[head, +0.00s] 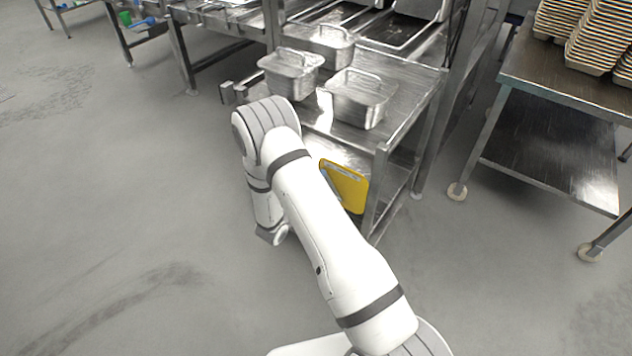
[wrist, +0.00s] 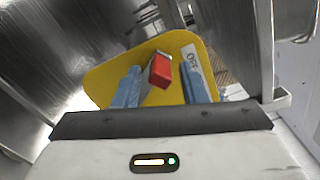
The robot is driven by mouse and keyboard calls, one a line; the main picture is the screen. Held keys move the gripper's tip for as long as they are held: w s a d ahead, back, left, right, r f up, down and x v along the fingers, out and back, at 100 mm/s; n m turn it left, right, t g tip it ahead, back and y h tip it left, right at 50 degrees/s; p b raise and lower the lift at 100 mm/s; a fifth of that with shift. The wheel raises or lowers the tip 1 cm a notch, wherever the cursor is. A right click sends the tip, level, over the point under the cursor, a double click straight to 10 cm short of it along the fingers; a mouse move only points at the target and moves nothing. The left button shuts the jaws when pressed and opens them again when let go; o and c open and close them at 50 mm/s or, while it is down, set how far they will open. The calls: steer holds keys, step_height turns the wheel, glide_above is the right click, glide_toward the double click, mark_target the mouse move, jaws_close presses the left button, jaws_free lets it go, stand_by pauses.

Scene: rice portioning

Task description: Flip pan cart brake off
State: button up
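The brake shows as a red lever (wrist: 160,70) on a yellow plate (wrist: 105,82) in the wrist view. A white label with dark lettering, hard to read, is on the plate right of the lever. My gripper (wrist: 161,78) is open, its two blue fingers apart, one on each side of the lever in the picture. I cannot tell whether either finger touches it. In the head view the yellow plate (head: 345,186) is low on the steel pan cart (head: 398,130), partly behind my arm.
Several lidded steel pans, including a front one (head: 358,100), stand on the cart's top. A wheeled steel table (head: 545,75) with stacked trays (head: 590,35) is at the right. The floor at left is clear.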

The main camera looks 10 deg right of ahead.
steer(key=v, duration=0.7)
steer(key=shift+s+a, duration=0.25)
steer(key=s+d+r+m+g+y+p, duration=0.1)
steer(key=s+d+r+m+g+p, duration=0.2)
steer(key=s+d+r+m+g, duration=0.55)
steer(key=s+d+r+m+g+p, duration=0.3)
steer(key=s+r+m+g+p, duration=0.1)
steer(key=r+m, duration=0.95)
steer(key=s+a+r+m+t+y+p, duration=0.1)
steer(key=s+a+r+m+y+p, duration=0.2)
steer(key=s+r+m+y, duration=0.3)
steer(key=s+a+r+m+t+y+p, duration=0.2)
steer(key=s+r+m+y, duration=0.4)
steer(key=r+m, duration=0.6)
steer(key=shift+s+a+r+p, duration=0.3)
steer(key=shift+s+a+p, duration=0.4)
steer(key=shift+a+p, duration=0.25)
